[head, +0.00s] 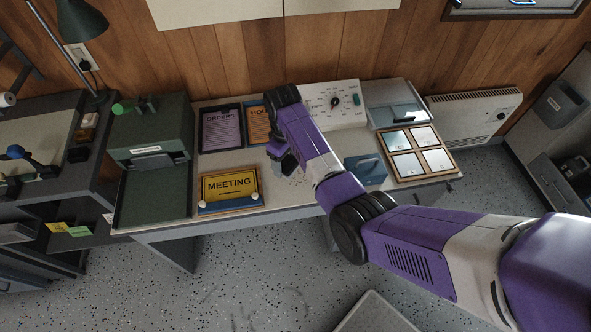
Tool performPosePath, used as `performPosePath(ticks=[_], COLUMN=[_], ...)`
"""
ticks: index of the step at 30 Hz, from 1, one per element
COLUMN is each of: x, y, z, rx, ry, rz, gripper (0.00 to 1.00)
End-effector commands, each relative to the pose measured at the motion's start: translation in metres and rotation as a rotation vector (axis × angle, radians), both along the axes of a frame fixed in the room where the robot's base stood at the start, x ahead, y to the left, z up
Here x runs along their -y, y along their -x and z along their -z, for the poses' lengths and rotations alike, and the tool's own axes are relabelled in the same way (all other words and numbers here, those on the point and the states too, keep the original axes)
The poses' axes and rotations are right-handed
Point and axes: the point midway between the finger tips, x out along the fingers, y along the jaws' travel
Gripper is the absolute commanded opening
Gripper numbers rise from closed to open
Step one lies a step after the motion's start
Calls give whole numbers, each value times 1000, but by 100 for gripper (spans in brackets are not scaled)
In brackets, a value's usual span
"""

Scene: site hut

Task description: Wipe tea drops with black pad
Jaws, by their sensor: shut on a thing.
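My gripper (282,153) is over the middle of the desk, between the yellow MEETING sign and the blue box. It points down and is partly hidden by my own purple arm. It is shut on a dark thing, apparently the black pad (288,164), at or just above the desk top. Small brownish marks that look like tea drops (299,179) show on the pale desk top just right of and below the pad. Whether the pad touches the desk is too small to tell.
The MEETING sign (230,186) stands to the left, with the ORDERS board (222,129) behind it. A blue box (366,170) and a framed panel of four tiles (417,153) are to the right. A white dial panel (333,103) stands behind. A green cabinet (152,140) is far left.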

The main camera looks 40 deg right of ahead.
Motion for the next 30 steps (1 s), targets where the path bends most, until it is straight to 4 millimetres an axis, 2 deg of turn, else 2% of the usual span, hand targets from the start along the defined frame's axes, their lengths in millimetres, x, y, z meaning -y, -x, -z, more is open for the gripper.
performPosePath(ticks=[14, 30], x=[0, 1], y=[2, 1], z=[11, 62], rx=[-1, -1], ry=[-1, 0], rz=[1, 1], gripper=[23, 23])
